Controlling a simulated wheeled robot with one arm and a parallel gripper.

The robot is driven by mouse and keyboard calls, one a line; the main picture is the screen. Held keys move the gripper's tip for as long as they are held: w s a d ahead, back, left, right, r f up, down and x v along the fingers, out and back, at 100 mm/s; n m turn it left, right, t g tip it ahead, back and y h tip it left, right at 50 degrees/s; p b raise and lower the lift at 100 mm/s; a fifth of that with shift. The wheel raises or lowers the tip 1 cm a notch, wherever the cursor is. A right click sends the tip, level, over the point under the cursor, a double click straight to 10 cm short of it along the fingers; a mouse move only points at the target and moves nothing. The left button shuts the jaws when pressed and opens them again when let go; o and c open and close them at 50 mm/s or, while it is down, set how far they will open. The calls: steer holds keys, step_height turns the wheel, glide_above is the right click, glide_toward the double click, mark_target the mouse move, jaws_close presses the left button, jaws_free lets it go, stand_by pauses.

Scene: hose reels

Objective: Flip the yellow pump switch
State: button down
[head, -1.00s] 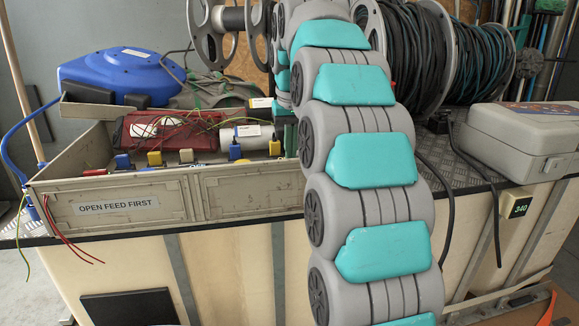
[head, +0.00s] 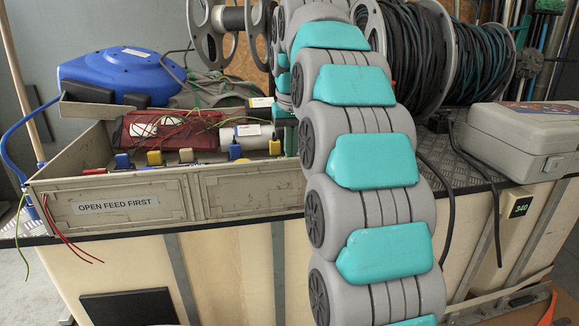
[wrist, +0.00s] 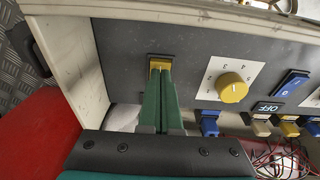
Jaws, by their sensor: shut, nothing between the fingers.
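In the wrist view, a small yellow switch (wrist: 159,62) sits in a dark frame on the grey panel. My gripper (wrist: 161,72) has its two green fingers shut together with nothing between them. Their tips are right at the yellow switch and overlap its lower part. I cannot tell whether they press on it. In the head view my arm stands in front of the right part of the panel box (head: 130,205), and the fingertips cannot be made out.
Right of the fingers are a yellow dial (wrist: 233,88) on a numbered white plate, a blue rocker switch (wrist: 290,84) and an OFF label (wrist: 267,107). A pale wall (wrist: 72,60) stands close left.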

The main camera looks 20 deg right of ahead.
steer(key=shift+f, duration=0.5)
steer(key=shift+r, duration=0.1)
steer(key=shift+r+p, duration=2.35)
steer(key=shift+r, duration=1.15)
steer(key=shift+s, duration=0.1)
